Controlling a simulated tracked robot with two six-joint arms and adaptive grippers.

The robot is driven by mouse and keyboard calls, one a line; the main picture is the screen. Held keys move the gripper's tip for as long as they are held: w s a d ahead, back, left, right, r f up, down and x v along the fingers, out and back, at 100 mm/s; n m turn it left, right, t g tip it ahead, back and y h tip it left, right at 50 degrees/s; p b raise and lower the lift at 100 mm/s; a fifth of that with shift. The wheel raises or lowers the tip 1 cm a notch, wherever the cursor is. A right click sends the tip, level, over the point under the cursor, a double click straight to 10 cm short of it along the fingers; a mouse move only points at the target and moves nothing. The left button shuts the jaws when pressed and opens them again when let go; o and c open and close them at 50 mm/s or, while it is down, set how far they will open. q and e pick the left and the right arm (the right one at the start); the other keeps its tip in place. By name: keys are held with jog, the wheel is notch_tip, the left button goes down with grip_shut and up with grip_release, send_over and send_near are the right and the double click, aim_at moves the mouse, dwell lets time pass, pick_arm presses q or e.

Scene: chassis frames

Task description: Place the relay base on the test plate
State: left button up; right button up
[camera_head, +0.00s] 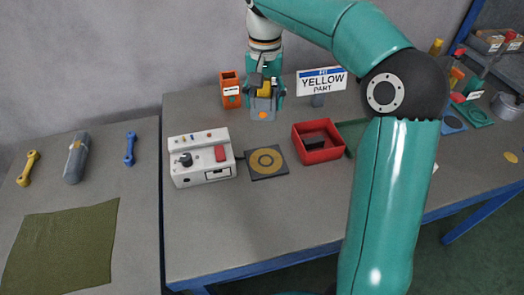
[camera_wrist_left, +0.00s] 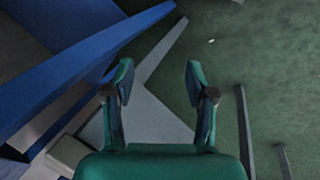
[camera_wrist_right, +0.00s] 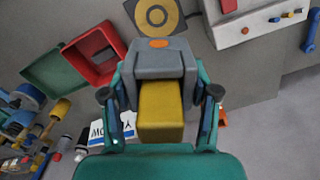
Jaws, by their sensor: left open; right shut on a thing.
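The relay base (camera_head: 263,107) is a grey block with an orange oval mark and a yellow block at its gripper side. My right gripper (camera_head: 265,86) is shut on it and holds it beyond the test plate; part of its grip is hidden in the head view. In the right wrist view the relay base (camera_wrist_right: 160,65) sits between the fingers (camera_wrist_right: 160,88). The test plate (camera_head: 252,174), a dark square with a yellow ring, lies on the table, and shows at the top of the right wrist view (camera_wrist_right: 178,14). My left gripper (camera_wrist_left: 158,80) is open and empty over the floor.
A white control box (camera_head: 202,172) stands just left of the plate, and a red bin (camera_head: 318,155) just right. An orange holder (camera_head: 229,92) and a "YELLOW PART" sign (camera_head: 321,82) stand behind. The table front is clear. My arm crosses the right side of the head view.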

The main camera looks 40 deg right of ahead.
aim_at(267, 116)
jog(key=f, duration=1.7)
jog(key=shift+s+d+f, duration=0.2)
jog(key=shift+b, duration=0.3)
jog(key=o, duration=1.3)
jog(key=shift+f, duration=0.1)
jog(key=shift+c, duration=0.2)
notch_tip(267, 116, up, 12)
jog(key=shift+r, duration=0.15)
